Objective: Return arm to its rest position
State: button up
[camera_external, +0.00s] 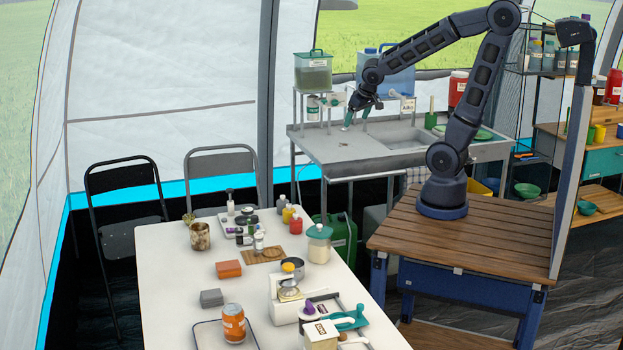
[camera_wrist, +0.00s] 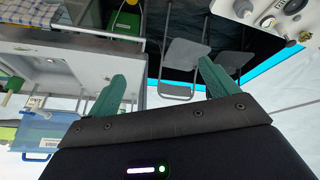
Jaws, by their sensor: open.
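My arm stands on the slatted wooden top of a blue cart (camera_external: 470,235) at the right. It reaches up and bends left over the metal sink counter (camera_external: 345,150). My gripper (camera_external: 356,120) points down above the counter's left part, with green fingers. In the wrist view my gripper (camera_wrist: 160,85) shows its two green fingers spread wide apart. Nothing is between them. The wrist view looks past the fingers at the sink counter (camera_wrist: 62,75) on the left and a folding chair (camera_wrist: 184,68) in the middle.
A green-lidded dispenser (camera_external: 313,72) and a blue water container (camera_external: 388,75) stand near my gripper. A white table (camera_external: 185,285) with jars, an orange can (camera_external: 233,323) and a scale stands in front. Shelves (camera_external: 545,90) stand at the right. The air above the white table is free.

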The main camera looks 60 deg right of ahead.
jog(key=s+a+r+n+y, duration=0.1)
jog(key=s+r+n+y, duration=0.1)
jog(key=s+r, duration=0.5)
jog(key=shift+s+r+n, duration=0.4)
jog(key=shift+s+n, duration=0.4)
jog(key=shift+s, duration=1.55)
